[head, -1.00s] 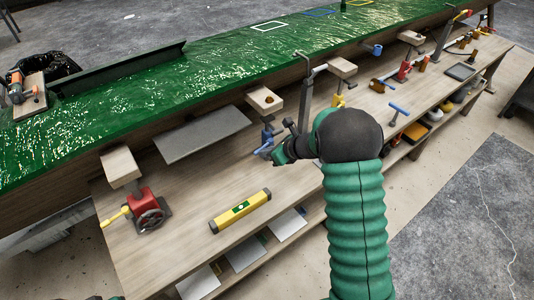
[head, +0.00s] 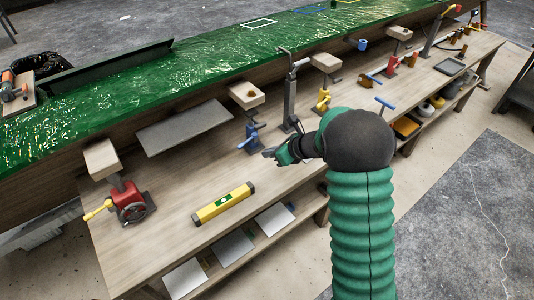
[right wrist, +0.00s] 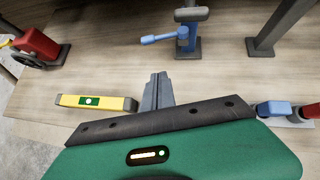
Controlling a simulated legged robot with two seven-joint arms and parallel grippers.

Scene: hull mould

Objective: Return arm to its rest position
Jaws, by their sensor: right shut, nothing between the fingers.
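My right gripper (head: 270,153) reaches over the wooden workbench (head: 165,222) in the head view, on the green sleeved arm with a black elbow. Its fingers are together and empty. In the right wrist view the closed gripper fingers (right wrist: 158,88) point across the bare bench top, between a yellow level (right wrist: 95,103) and a blue clamp (right wrist: 183,40). The yellow level (head: 223,203) lies on the bench to the left of the gripper in the head view. The blue clamp (head: 251,138) stands just beyond the fingertips. My left gripper is not in view.
A red vise (head: 130,205) stands at the bench's left end. A grey post (head: 290,100) rises behind the gripper. The green hull mould (head: 130,90) runs along the back. Several tools and clamps crowd the far right. The bench around the level is clear.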

